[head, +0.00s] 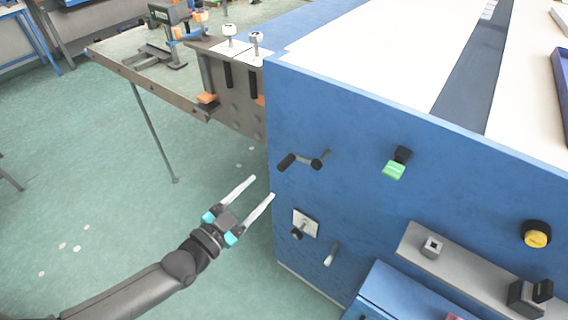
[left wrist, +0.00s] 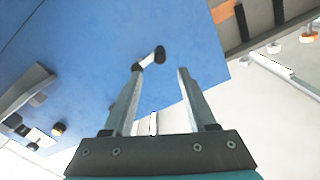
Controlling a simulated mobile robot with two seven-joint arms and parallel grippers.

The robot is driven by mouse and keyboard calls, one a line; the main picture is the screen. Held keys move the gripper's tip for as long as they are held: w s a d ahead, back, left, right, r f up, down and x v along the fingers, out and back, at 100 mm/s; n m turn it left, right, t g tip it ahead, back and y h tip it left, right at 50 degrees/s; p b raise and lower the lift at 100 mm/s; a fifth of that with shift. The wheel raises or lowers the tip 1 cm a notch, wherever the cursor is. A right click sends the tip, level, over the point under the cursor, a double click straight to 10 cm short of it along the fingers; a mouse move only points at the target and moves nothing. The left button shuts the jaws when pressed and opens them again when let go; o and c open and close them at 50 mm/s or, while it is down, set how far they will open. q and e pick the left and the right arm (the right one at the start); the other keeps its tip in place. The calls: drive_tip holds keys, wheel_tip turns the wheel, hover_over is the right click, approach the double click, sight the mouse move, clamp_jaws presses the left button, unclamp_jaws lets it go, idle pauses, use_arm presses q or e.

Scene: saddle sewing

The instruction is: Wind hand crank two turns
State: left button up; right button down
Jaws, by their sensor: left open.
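The hand crank (head: 300,160), with a dark grip and a short arm, sticks out of the blue cabinet side (head: 350,190) near its upper left corner. My left gripper (head: 260,187) is open and empty, left of the cabinet and below left of the crank, apart from it in the head view. In the left wrist view, a small crank-like part with a dark end (left wrist: 150,58) shows against the blue panel, near the tip of one open finger; it appears to be the hand crank. My right gripper is not in view.
A green switch (head: 395,165), a pale plate with a dark knob (head: 304,224) and a small lever (head: 331,255) share the panel. A yellow button (head: 537,236) is further right. A metal workbench (head: 140,65) adjoins the cabinet. Floor around my left arm is clear.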

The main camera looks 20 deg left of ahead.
sight(280, 169)
use_arm(q)
drive_tip(key=x, duration=1)
drive_tip(key=shift+w+d, duration=0.15)
drive_tip(key=shift+w, duration=0.05)
drive_tip(key=shift+c, duration=0.2)
clamp_jaws()
idle(1.0)
